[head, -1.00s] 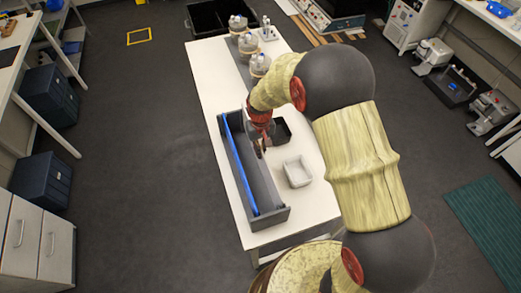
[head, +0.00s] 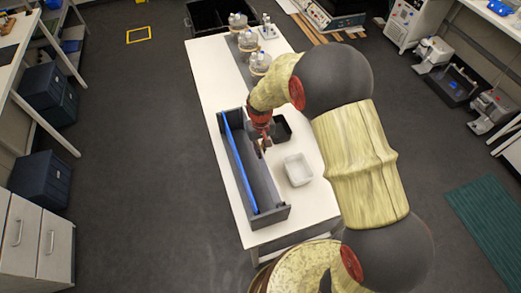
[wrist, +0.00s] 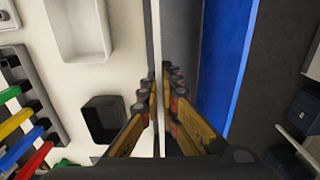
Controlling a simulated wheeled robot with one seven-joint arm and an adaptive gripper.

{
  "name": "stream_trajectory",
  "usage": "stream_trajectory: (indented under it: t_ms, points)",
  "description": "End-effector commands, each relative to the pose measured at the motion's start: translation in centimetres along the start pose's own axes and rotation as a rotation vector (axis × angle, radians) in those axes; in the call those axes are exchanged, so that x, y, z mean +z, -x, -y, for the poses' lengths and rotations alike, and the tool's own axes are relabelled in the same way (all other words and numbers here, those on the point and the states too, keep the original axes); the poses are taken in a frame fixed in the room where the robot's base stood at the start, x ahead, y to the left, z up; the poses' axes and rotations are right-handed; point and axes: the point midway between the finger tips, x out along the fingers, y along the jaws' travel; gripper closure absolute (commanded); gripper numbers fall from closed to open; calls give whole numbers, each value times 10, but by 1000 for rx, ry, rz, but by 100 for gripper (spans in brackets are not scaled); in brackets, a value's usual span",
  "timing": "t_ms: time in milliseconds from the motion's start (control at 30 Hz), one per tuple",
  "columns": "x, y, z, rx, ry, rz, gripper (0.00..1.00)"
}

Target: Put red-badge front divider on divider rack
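My gripper (head: 263,147) is over the right-hand side of a long grey open box on the table. In the wrist view my gripper (wrist: 162,75) has its two fingers close on either side of a thin pale upright edge (wrist: 156,30). Whether they press on it cannot be told, nor whether this edge is the front divider. I see no red badge on it. A long blue panel (head: 238,160) stands along the box's left side. It also shows in the wrist view (wrist: 222,60). A rack with several coloured bars (wrist: 32,115), possibly the divider rack, is at the wrist view's left.
A white tray (head: 298,170) and a small black bin (head: 281,128) stand on the table right of the grey box (head: 270,219). Several clear bottles (head: 249,42) stand at the table's far end. My arm hides the table's right side.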

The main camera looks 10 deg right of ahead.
Motion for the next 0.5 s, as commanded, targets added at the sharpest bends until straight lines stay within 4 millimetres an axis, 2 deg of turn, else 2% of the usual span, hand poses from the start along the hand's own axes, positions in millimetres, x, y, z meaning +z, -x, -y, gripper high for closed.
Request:
stream_trajectory:
  t_ms: [500]
  points:
    - [0, -10, 0, 0, 0, -1, 100]
